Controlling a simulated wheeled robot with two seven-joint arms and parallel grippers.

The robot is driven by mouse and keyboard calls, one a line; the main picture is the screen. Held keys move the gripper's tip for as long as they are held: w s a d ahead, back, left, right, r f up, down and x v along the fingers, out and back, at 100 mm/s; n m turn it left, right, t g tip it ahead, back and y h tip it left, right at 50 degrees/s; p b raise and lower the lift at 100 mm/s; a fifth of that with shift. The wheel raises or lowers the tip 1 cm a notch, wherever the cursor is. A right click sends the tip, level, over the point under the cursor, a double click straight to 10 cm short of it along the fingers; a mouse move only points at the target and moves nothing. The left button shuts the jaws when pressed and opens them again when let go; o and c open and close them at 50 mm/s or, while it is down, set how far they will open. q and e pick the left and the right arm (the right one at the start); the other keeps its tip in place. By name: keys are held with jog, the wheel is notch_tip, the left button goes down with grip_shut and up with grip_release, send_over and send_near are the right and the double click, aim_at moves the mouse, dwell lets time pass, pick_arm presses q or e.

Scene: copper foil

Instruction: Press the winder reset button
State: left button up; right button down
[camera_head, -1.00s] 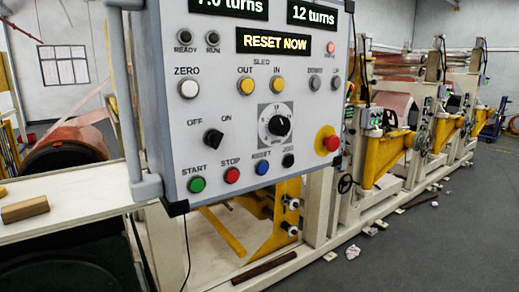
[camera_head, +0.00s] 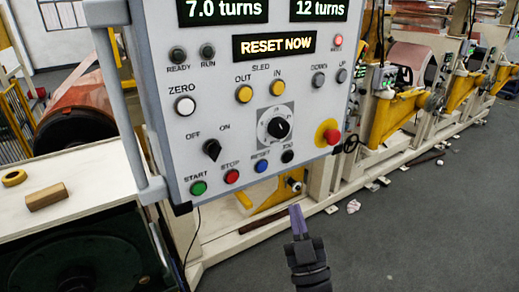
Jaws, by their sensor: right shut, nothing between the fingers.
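The winder control panel (camera_head: 215,125) fills the upper middle of the head view. Its blue button labelled RESET (camera_head: 261,166) is in the bottom row, between the red STOP button (camera_head: 232,176) and the black JOG button (camera_head: 288,156). The panel's display (camera_head: 274,46) reads "RESET NOW", with "7.0 turns" and "12 turns" above it. My right gripper (camera_head: 297,216) is below the panel's lower edge, to the lower right of the blue button and apart from it. Its fingers are shut and empty, pointing up. My left gripper is not in view.
The green START button (camera_head: 198,187) and the red emergency knob (camera_head: 328,136) are on the same panel. A grey handle rail (camera_head: 127,125) runs down its left side. Grey floor is open at lower right.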

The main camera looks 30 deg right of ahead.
aim_at(262, 167)
jog(key=r, duration=0.1)
jog(key=r+h, duration=0.1)
jog(key=shift+s+d+r+m+t, duration=0.2)
jog(key=shift+r+m+t, duration=0.1)
jog(key=shift+r, duration=0.1)
jog(key=w+b, duration=0.4)
jog(key=w, duration=0.5)
jog(key=shift+a, duration=0.4)
jog(key=shift+s, duration=0.1)
jog(key=shift+w, duration=0.2)
dwell(1.2)
jog(key=shift+w+b, duration=0.25)
jog(key=shift+b, duration=0.1)
